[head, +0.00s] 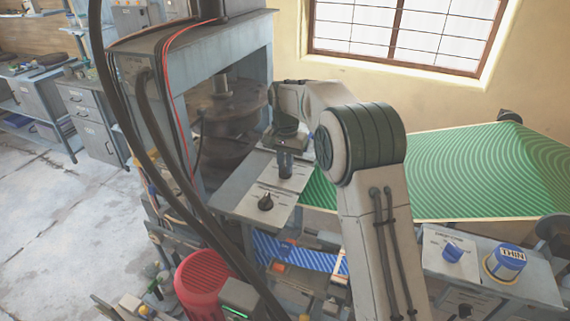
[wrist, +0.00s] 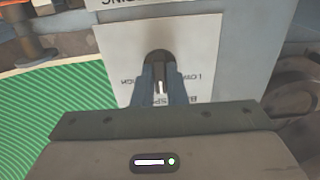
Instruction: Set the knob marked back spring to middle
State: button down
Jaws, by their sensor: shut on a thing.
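The back spring knob (wrist: 157,58) is dark, with a white pointer line, and stands on a pale label plate (wrist: 205,50) in the wrist view. The plate's print is upside down there and partly covered, with LOW at right and the end of HIGH at left. The white line points toward the bottom of the wrist view. My gripper (wrist: 160,85) is shut on this knob, one finger on each side. In the head view my gripper (head: 286,162) is over the rear plate of the grey panel, and hides most of the knob.
A second black knob (head: 265,202) sits on the nearer plate. Green ribbed belt (head: 460,170) lies right of the panel. The press frame (head: 225,50) stands behind left. A box with blue knobs (head: 505,262), one marked THIN, is at lower right. Black cables hang at left.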

aim_at(285, 166)
jog(key=c, duration=1.5)
grip_release()
jog(key=shift+o, duration=0.2)
jog(key=shift+r, duration=0.1)
notch_tip(285, 166, up, 14)
jog(key=shift+b, duration=0.4)
jog(key=s+d+r+n+t, duration=0.2)
jog(key=s+d, duration=1.1)
jog(key=s, duration=0.4)
jog(key=s+d+f+n+t, duration=0.1)
jog(key=s+d+f, duration=0.1)
jog(key=s+f, duration=0.3)
jog(key=s+d+f+n+b, duration=0.1)
jog(key=s+d+f, duration=0.2)
jog(key=s, duration=0.9)
notch_tip(285, 166, down, 3)
jog(key=shift+s+f+t, duration=0.1)
jog(key=shift+s+t, duration=0.2)
jog(key=shift+t, duration=0.1)
